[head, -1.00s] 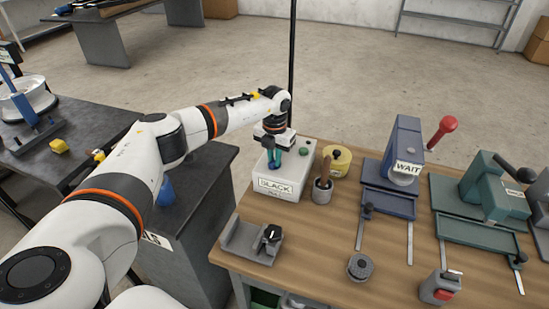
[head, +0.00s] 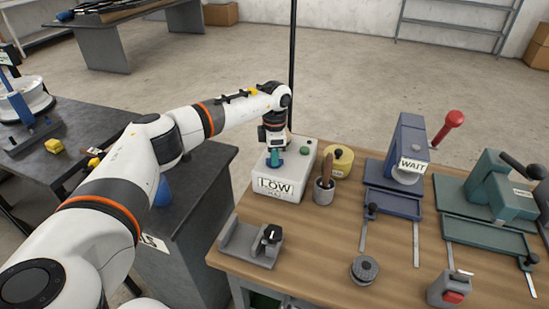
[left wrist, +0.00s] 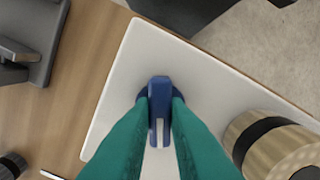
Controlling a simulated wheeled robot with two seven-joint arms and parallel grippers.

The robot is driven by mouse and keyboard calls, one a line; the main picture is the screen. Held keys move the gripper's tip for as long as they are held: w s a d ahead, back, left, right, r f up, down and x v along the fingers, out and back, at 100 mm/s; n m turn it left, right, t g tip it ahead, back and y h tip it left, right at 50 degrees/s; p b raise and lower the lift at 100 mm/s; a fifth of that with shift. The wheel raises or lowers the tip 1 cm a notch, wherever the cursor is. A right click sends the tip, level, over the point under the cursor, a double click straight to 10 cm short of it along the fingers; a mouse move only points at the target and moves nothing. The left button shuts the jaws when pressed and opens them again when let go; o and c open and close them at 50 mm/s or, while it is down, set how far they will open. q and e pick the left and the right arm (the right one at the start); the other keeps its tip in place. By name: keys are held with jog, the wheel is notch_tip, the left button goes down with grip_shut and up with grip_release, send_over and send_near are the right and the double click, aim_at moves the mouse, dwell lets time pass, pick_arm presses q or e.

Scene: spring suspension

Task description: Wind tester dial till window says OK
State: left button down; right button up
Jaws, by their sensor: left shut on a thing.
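The tester (head: 290,177) is a white box at the far left corner of the wooden bench. Its front window (head: 276,187) reads LOW. My left gripper (head: 274,160) is above the box top, with teal fingers pointing down. In the left wrist view, the two fingers (left wrist: 159,112) are shut on a blue dial (left wrist: 158,88), one finger on each side of its raised grip. The dial's round base is partly hidden by the fingers. My right gripper does not show.
A grey cup with a brown handle (head: 324,190) and a yellow tin (head: 340,162) stand close right of the tester. A grey fixture with a black knob (head: 252,242) is in front. A blue press marked WAIT (head: 408,160) and a green machine (head: 497,190) stand further right.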

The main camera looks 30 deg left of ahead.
pick_arm(q)
jog(key=m+b, duration=0.1)
jog(key=m, duration=0.5)
jog(key=shift+r, duration=0.1)
dwell(0.4)
jog(key=c, duration=1.4)
grip_release()
notch_tip(320, 180, up, 12)
jog(key=b, duration=0.2)
